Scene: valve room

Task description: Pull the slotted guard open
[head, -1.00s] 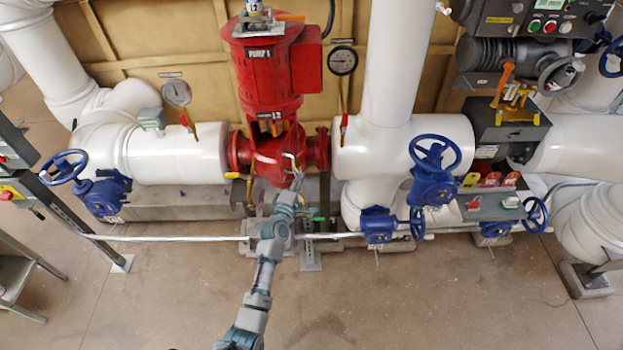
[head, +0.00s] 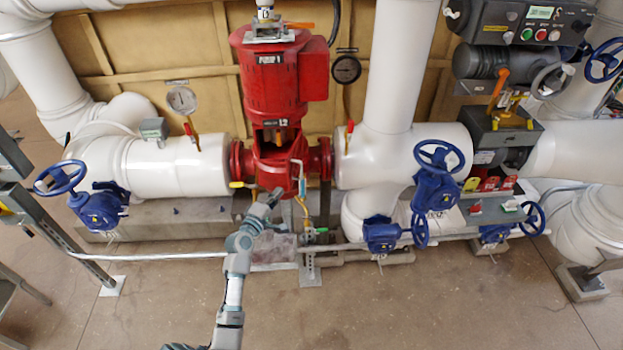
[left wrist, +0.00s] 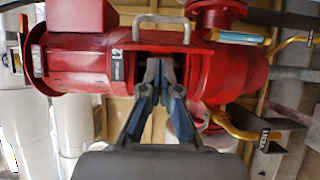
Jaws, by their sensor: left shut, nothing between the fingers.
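The slotted guard is a red cover (head: 268,172) low on the red pump, with a dark opening in it. A silver U-shaped handle (head: 300,178) stands at its right side; in the left wrist view the handle (left wrist: 160,20) is above the dark slot, beside an L2 tag. My left gripper (head: 275,195) is shut and empty, just below and left of the handle and apart from it. In the left wrist view its fingertips (left wrist: 160,66) overlap the slot; contact cannot be told. How far the guard stands open is unclear.
A yellow lever (head: 240,184) is left of the guard. A light blue-handled lever (left wrist: 236,37) and a yellow one (left wrist: 235,128) lie beside it in the left wrist view. A white pipe (head: 180,256) runs low across the front. The floor in front is clear.

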